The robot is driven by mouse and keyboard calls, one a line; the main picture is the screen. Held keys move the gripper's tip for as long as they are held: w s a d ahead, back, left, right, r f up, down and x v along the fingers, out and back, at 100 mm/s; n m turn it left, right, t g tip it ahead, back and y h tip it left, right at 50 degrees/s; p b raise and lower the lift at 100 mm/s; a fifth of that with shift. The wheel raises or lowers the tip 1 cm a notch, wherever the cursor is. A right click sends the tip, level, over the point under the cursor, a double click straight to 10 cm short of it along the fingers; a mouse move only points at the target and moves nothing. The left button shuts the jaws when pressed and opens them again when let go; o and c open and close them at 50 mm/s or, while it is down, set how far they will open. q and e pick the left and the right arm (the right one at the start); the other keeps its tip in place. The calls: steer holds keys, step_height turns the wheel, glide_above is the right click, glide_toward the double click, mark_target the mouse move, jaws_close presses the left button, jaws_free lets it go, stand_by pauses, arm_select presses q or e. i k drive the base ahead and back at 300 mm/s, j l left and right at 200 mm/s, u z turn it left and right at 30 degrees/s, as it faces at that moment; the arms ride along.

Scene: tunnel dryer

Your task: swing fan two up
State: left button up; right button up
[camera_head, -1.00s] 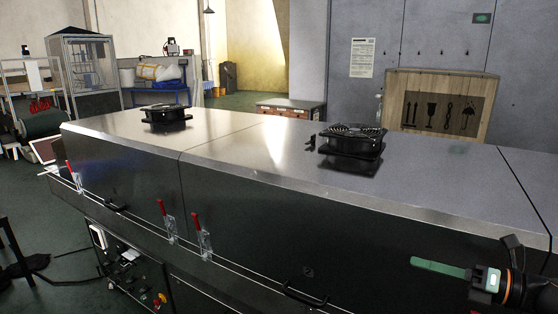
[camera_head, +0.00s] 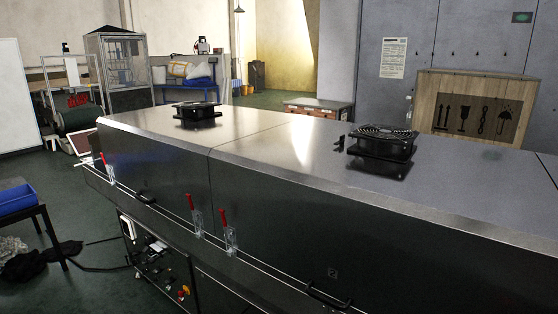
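Two black fans sit on the shiny metal top of the tunnel dryer (camera_head: 270,140). The nearer fan (camera_head: 385,138), at right, has a round grille facing up and a dark base under it. A small black bracket (camera_head: 339,142) stands just left of it. The farther fan (camera_head: 196,109) sits on the left section, also on a dark base. No number shows on either fan, so I cannot tell which is fan two. Neither of my grippers is in view.
Red-handled latches (camera_head: 225,220) and a black handle (camera_head: 328,298) line the dryer's front side. A wooden crate (camera_head: 470,88) stands behind the dryer at right. A table with a blue bin (camera_head: 16,199) is at left.

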mark_target(389, 143)
steer(key=j+z, duration=0.1)
steer(key=z, duration=0.25)
steer(key=i+j+z, duration=0.15)
steer(key=z, duration=0.25)
steer(key=i+j+z, duration=0.2)
steer(key=j, duration=0.2)
steer(key=j+z, duration=0.2)
steer(key=j, duration=0.2)
